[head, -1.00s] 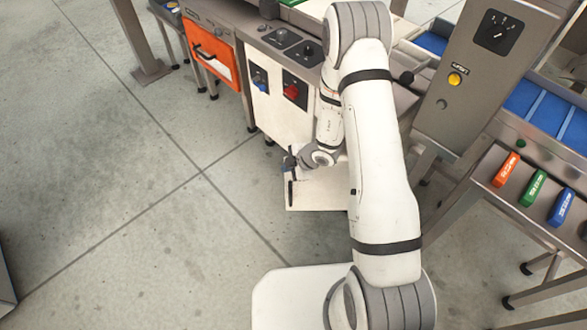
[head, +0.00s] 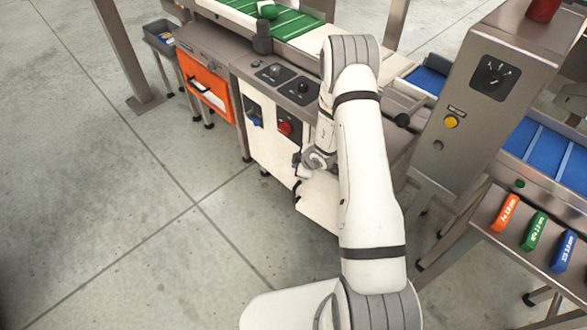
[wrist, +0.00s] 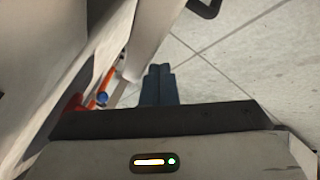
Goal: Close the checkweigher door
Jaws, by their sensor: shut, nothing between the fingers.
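The checkweigher door (head: 319,207) is a cream panel low on the cabinet front, standing partly open, its free edge toward the left. A dark handle (head: 297,191) is near that edge. My arm hides the door's right side. My gripper (head: 297,165) is at the upper part of the free edge, by the handle. In the wrist view my gripper's dark fingers (wrist: 158,84) are together and empty, close to a cream panel at upper left; I cannot tell whether they touch it. A black handle (wrist: 205,6) shows at the top.
The cabinet top carries a black knob panel (head: 289,82); a red knob (head: 286,128) and blue part (head: 254,122) are on its front. An orange panel (head: 205,88) adjoins at left. A grey control post (head: 470,105) stands at right. Floor at left is clear.

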